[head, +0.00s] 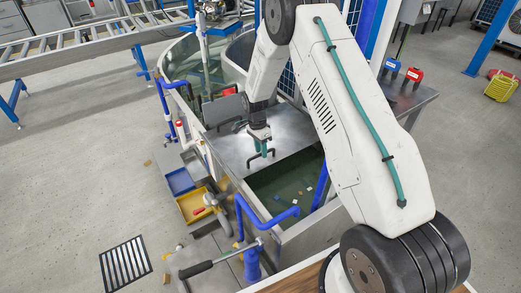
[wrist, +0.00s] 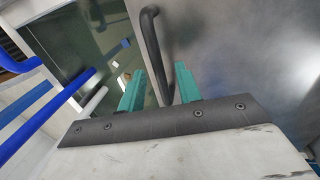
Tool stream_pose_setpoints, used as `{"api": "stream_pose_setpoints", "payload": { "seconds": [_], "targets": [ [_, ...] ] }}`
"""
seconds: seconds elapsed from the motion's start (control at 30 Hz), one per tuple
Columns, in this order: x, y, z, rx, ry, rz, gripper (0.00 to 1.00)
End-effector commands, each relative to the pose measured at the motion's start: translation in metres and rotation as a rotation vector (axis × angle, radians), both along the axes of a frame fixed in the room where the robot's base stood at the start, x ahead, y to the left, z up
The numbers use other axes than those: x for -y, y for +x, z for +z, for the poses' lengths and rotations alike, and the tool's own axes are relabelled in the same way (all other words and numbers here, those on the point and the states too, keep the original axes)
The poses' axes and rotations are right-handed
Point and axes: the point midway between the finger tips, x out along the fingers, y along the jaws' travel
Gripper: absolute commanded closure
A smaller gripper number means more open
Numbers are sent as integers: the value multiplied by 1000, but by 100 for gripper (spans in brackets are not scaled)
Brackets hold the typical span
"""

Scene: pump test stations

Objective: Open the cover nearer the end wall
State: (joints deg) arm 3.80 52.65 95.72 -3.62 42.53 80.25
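A flat grey metal cover (head: 292,132) lies over part of the tank, beside an open stretch of dark greenish water (head: 285,190). A dark bar handle (wrist: 152,38) stands on the cover in the wrist view. My gripper (head: 262,152) is low over the cover's near edge in the head view. In the wrist view its two teal fingers (wrist: 158,82) are apart, and the lower part of the handle lies between them with visible gaps. The handle's far end is partly hidden by my gripper in the head view. I cannot tell which wall is the end wall.
Blue pipes (head: 268,222) and a lever with a grey grip (head: 215,262) stand at the tank's near side. Blue and yellow trays (head: 193,205) are left of it.

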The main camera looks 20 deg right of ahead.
Motion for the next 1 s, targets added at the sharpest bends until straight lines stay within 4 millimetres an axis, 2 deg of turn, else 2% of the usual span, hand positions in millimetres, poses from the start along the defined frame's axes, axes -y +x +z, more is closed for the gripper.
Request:
{"api": "stream_pose_setpoints", "payload": {
  "seconds": [0.33, 0.7, 0.83, 1.0],
  "targets": [
    [-1, 1, 5, 0, 0, 2, 66],
    [-2, 12, 62, 2, 0, 1, 66],
    [-3, 14, 73, -1, 0, 1, 66],
    [-3, 15, 77, -1, 0, 1, 66]
  ]
}}
